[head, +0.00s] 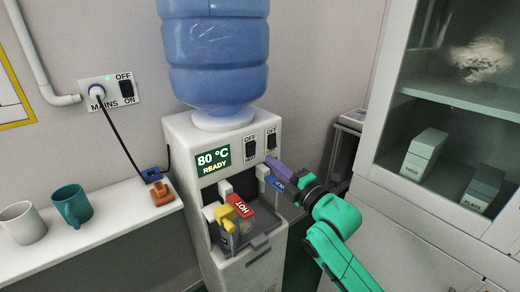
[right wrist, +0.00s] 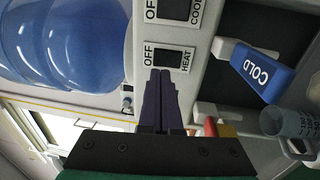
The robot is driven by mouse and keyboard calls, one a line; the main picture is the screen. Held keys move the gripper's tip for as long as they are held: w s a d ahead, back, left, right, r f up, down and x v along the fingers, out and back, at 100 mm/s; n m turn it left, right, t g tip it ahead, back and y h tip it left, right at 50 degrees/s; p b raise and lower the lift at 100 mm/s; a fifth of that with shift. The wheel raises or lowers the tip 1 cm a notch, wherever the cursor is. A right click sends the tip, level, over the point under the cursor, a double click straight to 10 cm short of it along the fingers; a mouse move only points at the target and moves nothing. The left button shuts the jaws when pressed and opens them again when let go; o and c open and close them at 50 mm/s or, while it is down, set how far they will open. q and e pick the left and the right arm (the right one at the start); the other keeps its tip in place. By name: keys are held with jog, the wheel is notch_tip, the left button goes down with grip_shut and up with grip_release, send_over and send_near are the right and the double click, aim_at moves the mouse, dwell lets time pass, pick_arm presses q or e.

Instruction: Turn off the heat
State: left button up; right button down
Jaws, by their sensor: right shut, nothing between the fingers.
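The white water dispenser (head: 225,255) has a display (head: 213,161) reading 80 °C READY. On its front are a heat switch (head: 251,148) and, to its right, a cool switch (head: 271,139), each marked OFF above. In the right wrist view the heat switch (right wrist: 167,58) lies just beyond the fingertips; which way its rocker is tipped is unclear. My right gripper (head: 271,161) is shut and empty, its purple fingers pointing at the switch panel. In the wrist view its tips (right wrist: 161,72) are at the heat switch's edge; contact cannot be told. My left gripper is out of view.
A red HOT tap (head: 240,206) with a yellow part and a blue COLD tap (head: 275,184) jut out below the panel. A mains switch (head: 126,89) is on the wall. A teal mug (head: 73,206) and white mug (head: 22,223) stand left. A glass-fronted cabinet (head: 380,150) stands right.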

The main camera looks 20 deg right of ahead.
aim_at(253, 147)
jog(key=p+x, duration=0.1)
jog(key=x, duration=0.4)
jog(key=shift+r, duration=0.1)
jog(key=shift+w+a, duration=0.2)
jog(key=shift+w, duration=0.35)
